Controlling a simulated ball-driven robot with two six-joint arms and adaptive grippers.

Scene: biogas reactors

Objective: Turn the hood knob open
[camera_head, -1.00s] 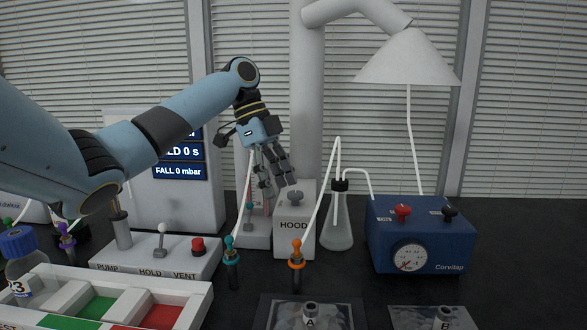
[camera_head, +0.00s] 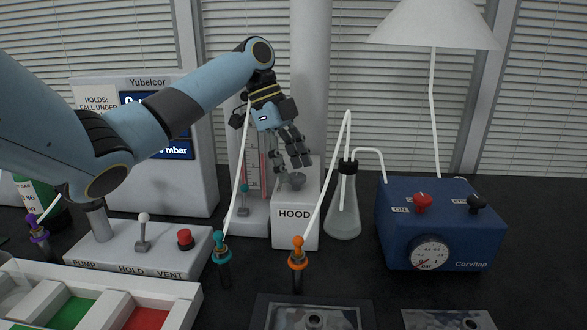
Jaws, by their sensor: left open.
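The hood box (camera_head: 296,229) is a white upright block labelled HOOD. Its grey knob (camera_head: 293,181) sits on top, partly hidden by my gripper. My left gripper (camera_head: 291,167) reaches down from the upper left, with its dark fingers spread just above and around the knob. I cannot tell whether the fingers touch the knob. My right gripper is not in view.
A glass flask (camera_head: 344,206) with a black stopper and white tubes stands right of the hood box. A blue Corvitap pump box (camera_head: 440,225) is farther right. Orange (camera_head: 297,252) and teal (camera_head: 221,254) connectors stand in front. A white lever panel (camera_head: 140,246) is left.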

